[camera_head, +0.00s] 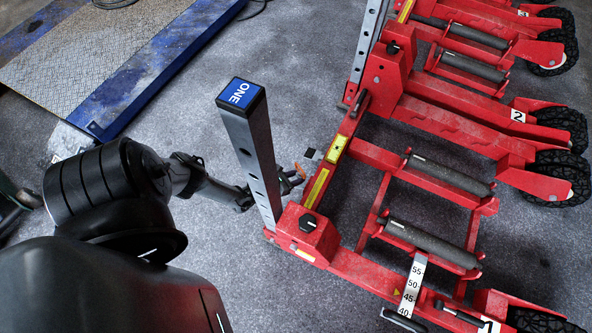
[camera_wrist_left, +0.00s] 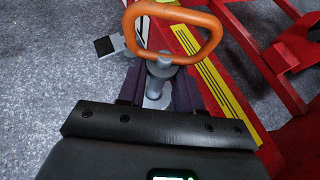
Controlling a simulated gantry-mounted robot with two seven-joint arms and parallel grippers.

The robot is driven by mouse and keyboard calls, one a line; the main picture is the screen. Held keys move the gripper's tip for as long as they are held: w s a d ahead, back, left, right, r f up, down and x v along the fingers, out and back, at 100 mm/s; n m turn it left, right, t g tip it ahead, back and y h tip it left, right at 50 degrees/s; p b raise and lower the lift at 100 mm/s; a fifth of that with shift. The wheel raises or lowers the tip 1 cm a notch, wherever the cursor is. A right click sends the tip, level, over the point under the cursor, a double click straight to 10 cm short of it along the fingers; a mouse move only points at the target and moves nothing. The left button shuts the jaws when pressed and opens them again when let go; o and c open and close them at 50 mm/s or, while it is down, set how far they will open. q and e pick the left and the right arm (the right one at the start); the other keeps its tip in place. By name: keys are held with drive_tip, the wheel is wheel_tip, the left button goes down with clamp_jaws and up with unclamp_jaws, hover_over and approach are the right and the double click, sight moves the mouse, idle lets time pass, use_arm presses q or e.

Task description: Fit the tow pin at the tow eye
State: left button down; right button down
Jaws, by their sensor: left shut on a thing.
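The tow pin (camera_wrist_left: 160,66) is grey with a large orange loop handle. My left gripper (camera_wrist_left: 157,88) is shut on its grey shank, with the handle beyond the fingertips. In the head view my left gripper (camera_head: 283,186) reaches past the grey post marked ONE, which hides part of it. Only a bit of orange handle (camera_head: 300,171) shows there, beside the red jack frame. A small grey bracket with a black square (camera_wrist_left: 105,46) lies close by; I cannot tell whether it belongs to the tow eye. The pin's lower end is mostly hidden. My right gripper is not in view.
The post marked ONE (camera_head: 250,150) stands upright close to my left forearm. The red jack frame (camera_head: 345,262) with rollers and black wheels fills the right side. A blue-edged ramp plate (camera_head: 150,75) lies at upper left. Grey floor is open between them.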

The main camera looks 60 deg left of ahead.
use_arm(q)
drive_tip(key=shift+f+b, duration=0.85)
drive_tip(key=shift+f, duration=0.15)
drive_tip(key=shift+f+b, duration=1.15)
drive_tip(key=shift+f, duration=0.1)
drive_tip(key=c, duration=1.1)
unclamp_jaws()
drive_tip(key=o, duration=0.4)
